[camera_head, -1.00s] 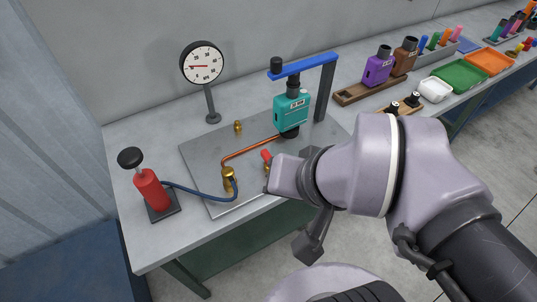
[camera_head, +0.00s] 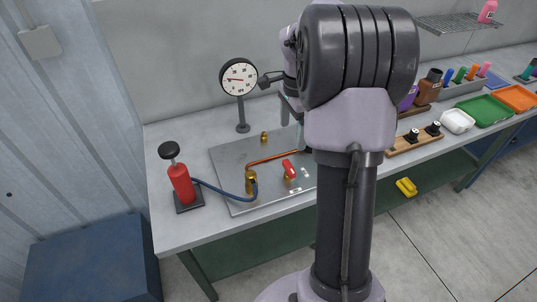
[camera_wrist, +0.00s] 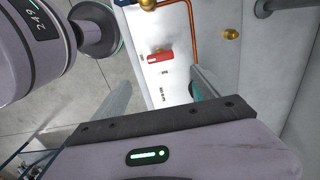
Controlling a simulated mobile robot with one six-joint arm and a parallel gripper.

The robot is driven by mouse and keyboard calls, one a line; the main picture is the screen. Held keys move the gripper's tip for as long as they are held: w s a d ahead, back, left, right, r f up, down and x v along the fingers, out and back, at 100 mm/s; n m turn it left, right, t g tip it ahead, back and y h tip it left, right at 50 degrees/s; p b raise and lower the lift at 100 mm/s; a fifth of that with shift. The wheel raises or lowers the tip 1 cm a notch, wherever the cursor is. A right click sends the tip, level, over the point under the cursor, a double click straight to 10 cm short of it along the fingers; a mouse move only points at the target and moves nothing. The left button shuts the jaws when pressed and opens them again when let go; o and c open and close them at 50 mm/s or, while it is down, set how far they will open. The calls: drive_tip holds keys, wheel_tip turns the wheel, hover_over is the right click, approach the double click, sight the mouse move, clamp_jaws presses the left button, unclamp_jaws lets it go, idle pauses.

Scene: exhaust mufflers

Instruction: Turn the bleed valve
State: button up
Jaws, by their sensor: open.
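The bleed valve has a red handle (camera_head: 289,168) on a brass body, on the grey plate (camera_head: 233,172) on the bench. In the wrist view the red handle (camera_wrist: 160,57) lies beyond the fingers, near small printed labels on the plate. My gripper (camera_wrist: 160,92) is open, with a finger at each side of the wrist view and nothing visible between them. It is apart from the handle.
A gauge (camera_head: 239,78) stands behind the plate. A red hand pump (camera_head: 181,184) with a blue hose joins a brass fitting (camera_head: 251,182) left of the valve. A copper pipe (camera_head: 272,159) runs behind the handle. Trays (camera_head: 485,110) and a wooden block (camera_head: 415,141) stand right.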

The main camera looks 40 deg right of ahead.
sight(289, 166)
wheel_tip(289, 166, down, 15)
drive_tip(key=b, duration=0.5)
drive_tip(key=shift+r, duration=0.1)
